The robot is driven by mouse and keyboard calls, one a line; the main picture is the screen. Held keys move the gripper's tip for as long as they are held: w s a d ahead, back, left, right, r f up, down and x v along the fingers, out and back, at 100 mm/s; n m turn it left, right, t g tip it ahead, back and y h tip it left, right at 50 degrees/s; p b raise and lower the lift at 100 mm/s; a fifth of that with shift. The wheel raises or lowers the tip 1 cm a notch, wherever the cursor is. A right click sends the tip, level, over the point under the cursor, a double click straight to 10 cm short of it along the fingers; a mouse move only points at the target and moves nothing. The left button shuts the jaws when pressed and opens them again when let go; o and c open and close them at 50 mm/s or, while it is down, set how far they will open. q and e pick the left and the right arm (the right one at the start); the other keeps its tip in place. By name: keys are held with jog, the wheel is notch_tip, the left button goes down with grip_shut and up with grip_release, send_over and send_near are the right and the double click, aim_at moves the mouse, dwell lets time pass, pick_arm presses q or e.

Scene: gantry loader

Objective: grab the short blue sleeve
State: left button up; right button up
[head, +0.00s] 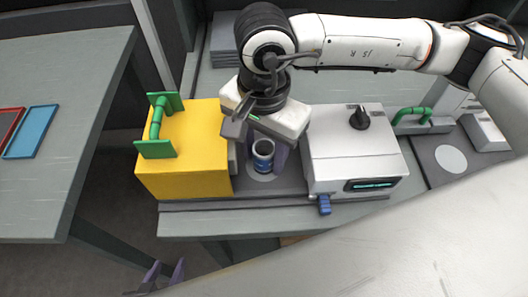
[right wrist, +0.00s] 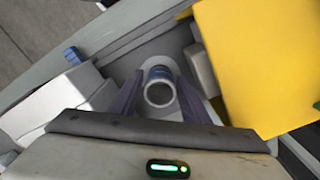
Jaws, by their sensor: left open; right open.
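The short blue sleeve (head: 263,157) stands upright on a pale round spot between the yellow block and the grey-white machine. It has a blue band and a pale open rim, and in the right wrist view (right wrist: 159,88) I look into its bore. My right gripper (head: 263,160) comes down over it from above, open, with one purple finger on each side of the sleeve. Whether the fingers touch it I cannot tell. My left gripper (head: 166,272) shows only its purple fingertips at the bottom edge, open and away from the sleeve.
The yellow block (head: 190,160) with a green handle (head: 156,120) is close on the left. The grey-white machine (head: 350,150), with a black knob and a blue tab (head: 324,205), is close on the right. A side table (head: 60,120) holds red and blue trays.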

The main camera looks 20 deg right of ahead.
jog(key=c, duration=1)
